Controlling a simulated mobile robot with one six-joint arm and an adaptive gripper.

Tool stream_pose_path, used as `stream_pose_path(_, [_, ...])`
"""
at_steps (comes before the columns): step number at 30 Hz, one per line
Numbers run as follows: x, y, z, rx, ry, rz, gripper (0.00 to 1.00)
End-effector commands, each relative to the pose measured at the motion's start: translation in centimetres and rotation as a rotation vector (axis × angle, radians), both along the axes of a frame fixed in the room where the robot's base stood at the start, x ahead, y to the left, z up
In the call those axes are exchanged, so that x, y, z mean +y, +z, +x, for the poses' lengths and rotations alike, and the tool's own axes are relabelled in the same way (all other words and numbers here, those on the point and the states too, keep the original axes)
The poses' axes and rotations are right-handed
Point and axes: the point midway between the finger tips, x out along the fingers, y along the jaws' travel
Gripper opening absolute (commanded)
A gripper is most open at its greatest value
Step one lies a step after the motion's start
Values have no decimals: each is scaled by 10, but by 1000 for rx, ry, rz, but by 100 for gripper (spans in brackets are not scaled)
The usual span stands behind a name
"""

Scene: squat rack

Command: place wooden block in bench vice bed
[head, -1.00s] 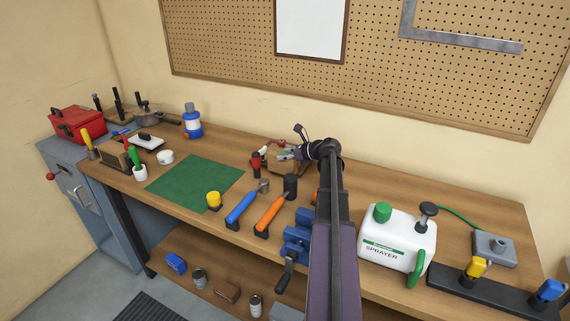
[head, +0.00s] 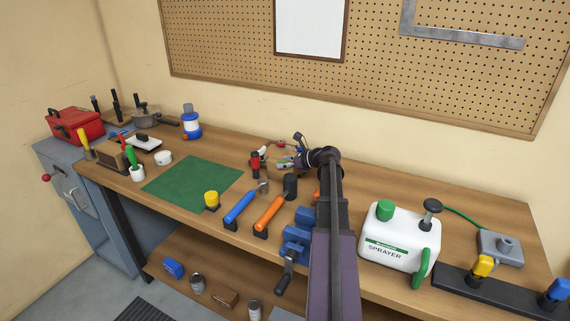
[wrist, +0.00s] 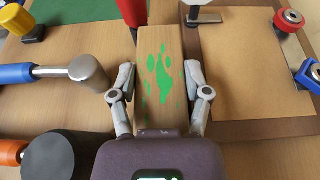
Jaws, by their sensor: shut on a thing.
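The wooden block (wrist: 163,110) is a light wooden bar with green blotches on top, seen in the wrist view. My gripper (wrist: 161,82) is shut on it, with a finger against each long side. In the head view my gripper (head: 292,161) is above the back of the bench, behind the vice; the block is hard to make out there. The blue bench vice (head: 296,240) is at the bench's front edge, partly covered by my arm, so its bed is mostly hidden. The vice does not show in the wrist view.
Orange-handled (head: 269,213) and blue-handled (head: 239,208) hammers lie left of the vice. A red-topped tool (head: 255,160) stands near my gripper. A white sprayer (head: 397,236) stands right of my arm. The green mat (head: 190,187) has clear space.

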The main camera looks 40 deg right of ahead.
Motion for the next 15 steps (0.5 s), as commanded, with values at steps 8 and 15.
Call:
stream_pose_path(8, [0, -3, 0, 0, 0, 0, 71])
stream_pose_path(15, [1, -3, 0, 0, 1, 0, 96])
